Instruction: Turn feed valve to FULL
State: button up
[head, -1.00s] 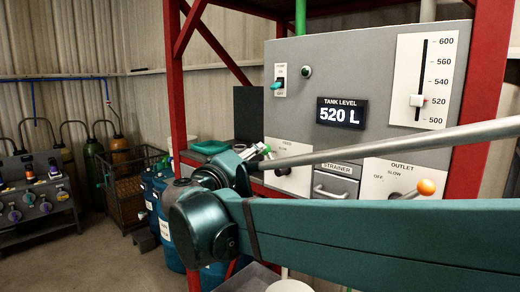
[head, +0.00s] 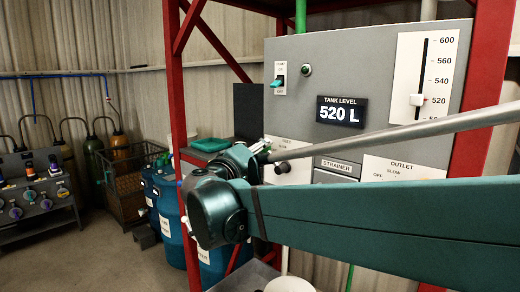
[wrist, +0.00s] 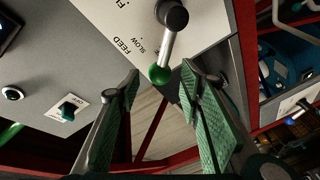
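The feed valve lever (wrist: 168,45) shows in the wrist view, a metal rod with a black hub and a green ball knob (wrist: 159,74). It lies beside the word SLOW on the white FEED plate (wrist: 110,20); another label there is cut off by the frame edge. My gripper (wrist: 160,71) is open, with one green-padded finger on each side of the knob. Both fingers appear apart from it. In the head view my gripper (head: 262,148) is close to the panel, and my arm hides most of the feed valve; its dark hub (head: 283,168) shows.
The tank level display (head: 342,111) reads 520 L, and the slider (head: 417,100) stands near 520. A toggle switch (head: 278,82) is at the panel's upper left. My arm covers the lower outlet plate (head: 400,170). A red frame post (head: 176,80) stands left of the panel.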

jog(key=shift+x, duration=1.4)
grip_shut()
